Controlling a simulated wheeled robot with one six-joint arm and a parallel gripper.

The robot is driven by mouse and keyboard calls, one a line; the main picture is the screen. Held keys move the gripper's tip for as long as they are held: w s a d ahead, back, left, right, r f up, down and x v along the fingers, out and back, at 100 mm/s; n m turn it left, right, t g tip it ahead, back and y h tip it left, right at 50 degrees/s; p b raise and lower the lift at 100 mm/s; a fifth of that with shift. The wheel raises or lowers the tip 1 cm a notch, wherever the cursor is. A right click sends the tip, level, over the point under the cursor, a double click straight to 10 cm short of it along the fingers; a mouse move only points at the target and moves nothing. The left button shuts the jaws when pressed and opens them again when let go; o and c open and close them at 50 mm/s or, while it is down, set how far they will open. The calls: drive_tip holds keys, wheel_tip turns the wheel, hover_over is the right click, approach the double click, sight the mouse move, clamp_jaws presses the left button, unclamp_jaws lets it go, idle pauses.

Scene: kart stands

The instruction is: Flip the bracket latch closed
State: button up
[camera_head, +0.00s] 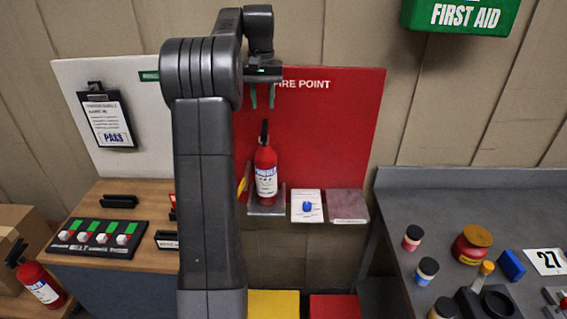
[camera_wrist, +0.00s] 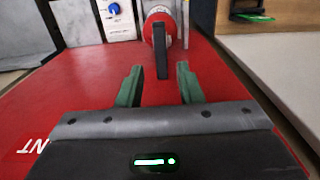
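A red fire extinguisher (camera_head: 266,172) with a black top stands upright on a grey bracket (camera_head: 268,209) against the red fire point board (camera_head: 340,130). It also shows in the wrist view (camera_wrist: 154,30), its black handle pointing towards my gripper. I cannot make out the bracket latch in either view. A small yellow piece (camera_head: 243,184) shows left of the extinguisher, partly behind my arm. My gripper (camera_head: 262,98) is above the extinguisher, apart from it. In the wrist view its two green fingers (camera_wrist: 159,86) are spread with nothing between them.
A white box with a blue knob (camera_head: 307,206) and a grey plate (camera_head: 347,205) sit right of the extinguisher. A wooden counter with a black button panel (camera_head: 100,237) is at left. A grey workbench (camera_head: 450,195) with pots stands at right. Another extinguisher (camera_head: 40,284) is lower left.

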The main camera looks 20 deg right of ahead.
drive_tip(key=c, duration=0.4)
drive_tip(key=shift+a+f, duration=0.15)
drive_tip(key=shift+a, duration=0.05)
clamp_jaws()
drive_tip(key=s+a+f+h+b, duration=0.2)
drive_tip(key=a+f, duration=0.3)
drive_tip(key=a, duration=0.4)
drive_tip(key=s+a+f+m+h+b, duration=0.1)
drive_tip(key=s+a+f+h+b, duration=0.2)
drive_tip(key=a, duration=0.7)
drive_tip(key=s+a+f+m+t+h+b, duration=0.1)
drive_tip(key=s+a+f+h+b, duration=0.1)
drive_tip(key=a+f+b, duration=0.4)
drive_tip(key=a+f, duration=0.1)
drive_tip(key=a, duration=0.3)
drive_tip(key=shift+s, duration=0.15)
